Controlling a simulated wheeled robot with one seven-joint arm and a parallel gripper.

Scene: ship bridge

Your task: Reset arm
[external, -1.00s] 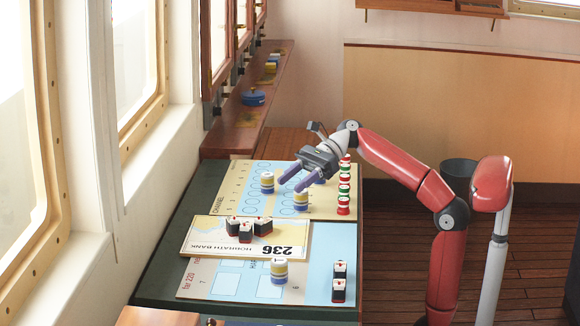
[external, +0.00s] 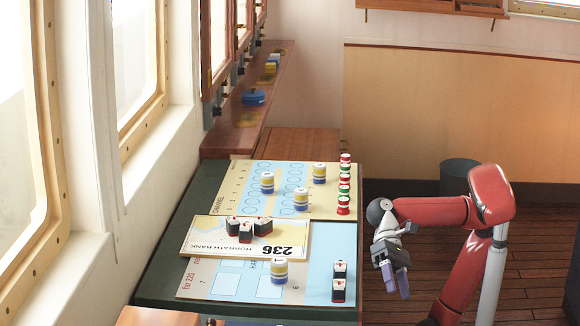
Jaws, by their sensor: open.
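My red arm (external: 435,211) is folded back to the right of the table in the external view. My gripper (external: 396,284) hangs beside the table's right edge, fingers pointing down, over the wooden floor. It is open and I see nothing between its purple fingers. It is apart from the table and from all the pieces on it.
The green table (external: 165,262) holds a channel board (external: 233,190), a Horrath Bank card (external: 207,236) and a lower board (external: 215,284). Blue-yellow pieces (external: 319,173), black-white pieces (external: 340,290) and red and green pieces (external: 344,191) stand there. A dark bin (external: 455,178) stands behind my arm.

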